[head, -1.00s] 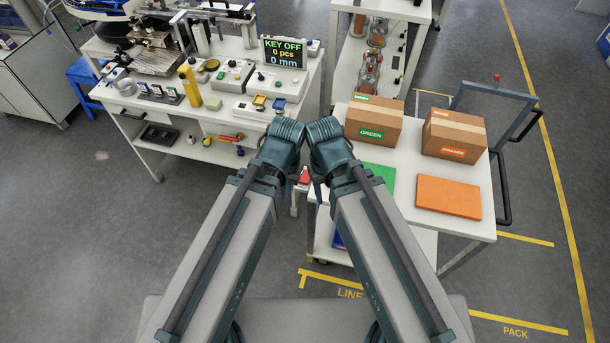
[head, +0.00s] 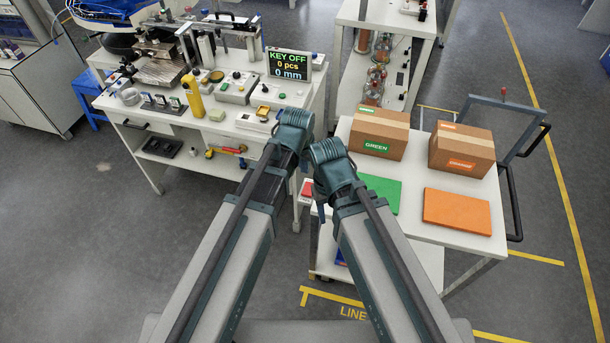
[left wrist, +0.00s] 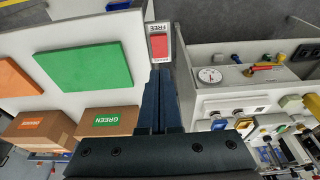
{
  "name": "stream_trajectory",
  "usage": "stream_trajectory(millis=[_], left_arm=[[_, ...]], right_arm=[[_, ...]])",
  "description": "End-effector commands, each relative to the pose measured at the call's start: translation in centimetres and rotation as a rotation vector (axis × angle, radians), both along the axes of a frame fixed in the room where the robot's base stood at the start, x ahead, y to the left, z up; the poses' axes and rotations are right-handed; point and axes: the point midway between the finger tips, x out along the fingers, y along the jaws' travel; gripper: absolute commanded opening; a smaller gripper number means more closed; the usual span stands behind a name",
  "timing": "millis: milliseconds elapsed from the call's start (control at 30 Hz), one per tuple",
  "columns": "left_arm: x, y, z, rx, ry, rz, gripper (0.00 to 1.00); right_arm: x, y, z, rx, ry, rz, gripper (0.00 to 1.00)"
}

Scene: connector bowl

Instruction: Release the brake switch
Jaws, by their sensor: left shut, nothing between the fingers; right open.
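The brake switch (left wrist: 159,46) is a red rocker on a pale plate. In the left wrist view its plate reads FREE at the upper end, and lettering at the lower end is partly hidden. It also shows as a small red patch on the cart's left edge in the head view (head: 307,188). I cannot tell which way it is pressed. My left gripper (left wrist: 162,76) is shut and empty, its tips in line with the switch, with no clear contact. My right gripper (head: 322,208) is open and empty beside the cart's left edge, its fingers mostly hidden by its wrist.
The white cart (head: 455,242) carries a green pad (head: 383,193), an orange pad (head: 457,211) and two cartons. A narrow gap separates bench and cart.

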Motion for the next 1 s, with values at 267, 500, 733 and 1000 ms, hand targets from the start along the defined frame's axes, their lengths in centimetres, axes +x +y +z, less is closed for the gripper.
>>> stream_trajectory(millis=[267, 500, 733, 1000], left_arm=[[0.7, -0.2, -3.2, 0.000, 0.001, 0.000, 0.00], [1.4, -0.4, -6.6, 0.000, 0.001, 0.000, 0.00], [2.2, -0.6, -9.8, 0.000, 0.001, 0.000, 0.00], [1.7, -0.5, -12.9, 0.000, 0.001, 0.000, 0.00]], right_arm=[[0.0, 0.0, -3.2, 0.000, 0.000, 0.000, 0.50], [0.0, 0.0, -6.6, 0.000, 0.000, 0.000, 0.50], [0.0, 0.0, -9.8, 0.000, 0.000, 0.000, 0.50], [0.0, 0.0, -12.9, 0.000, 0.000, 0.000, 0.50]])
